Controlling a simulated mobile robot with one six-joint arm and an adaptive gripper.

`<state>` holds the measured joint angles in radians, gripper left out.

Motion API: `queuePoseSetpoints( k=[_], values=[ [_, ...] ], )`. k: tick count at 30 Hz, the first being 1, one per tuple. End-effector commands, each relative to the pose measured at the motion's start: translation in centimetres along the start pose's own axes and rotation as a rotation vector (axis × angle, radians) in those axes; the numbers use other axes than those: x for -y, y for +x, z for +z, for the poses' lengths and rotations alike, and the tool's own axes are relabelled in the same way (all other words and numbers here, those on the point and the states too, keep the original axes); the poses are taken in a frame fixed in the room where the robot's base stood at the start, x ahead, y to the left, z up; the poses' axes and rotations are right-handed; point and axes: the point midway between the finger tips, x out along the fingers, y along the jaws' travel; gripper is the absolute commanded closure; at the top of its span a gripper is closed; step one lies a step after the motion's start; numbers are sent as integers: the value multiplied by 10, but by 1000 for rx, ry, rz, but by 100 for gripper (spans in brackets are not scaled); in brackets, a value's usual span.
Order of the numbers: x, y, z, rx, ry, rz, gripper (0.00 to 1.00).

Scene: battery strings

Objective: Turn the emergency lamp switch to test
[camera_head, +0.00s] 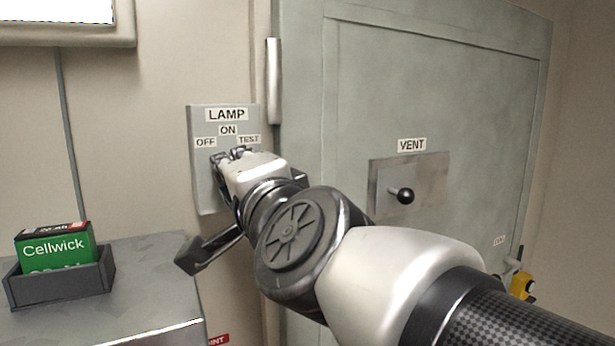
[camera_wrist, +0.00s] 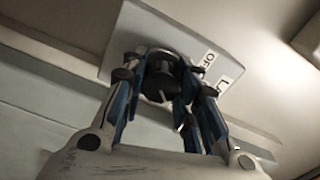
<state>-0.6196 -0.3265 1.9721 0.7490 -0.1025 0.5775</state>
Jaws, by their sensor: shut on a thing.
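The lamp switch plate (camera_head: 203,187) is a grey panel on the wall, labelled LAMP, with OFF at left, ON at top and TEST at right. My gripper (camera_head: 229,155) is at the plate, just below these labels, and hides the switch knob in the head view. In the wrist view my gripper (camera_wrist: 162,82) has its fingers closed around the dark round switch knob (camera_wrist: 158,80). The plate also shows in the wrist view (camera_wrist: 200,40), tilted, with part of its labels. I cannot tell which mark the knob points to.
A grey-green door (camera_head: 350,100) with a VENT plate and black-knobbed lever (camera_head: 405,196) stands to the right. At lower left, a green Cellwick box (camera_head: 60,251) sits in a dark tray (camera_head: 85,287) on a cabinet (camera_head: 150,270).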

Motion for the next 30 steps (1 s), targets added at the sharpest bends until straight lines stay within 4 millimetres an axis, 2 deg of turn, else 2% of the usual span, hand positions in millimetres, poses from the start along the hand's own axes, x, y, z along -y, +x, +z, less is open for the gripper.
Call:
queuePoseSetpoints(
  k=[20,21,30],
  values=[
    [-2,0,1,3,68,4,96],
    [-2,0,1,3,67,4,72],
    [-1,0,1,2,66,2,52]
  ],
)
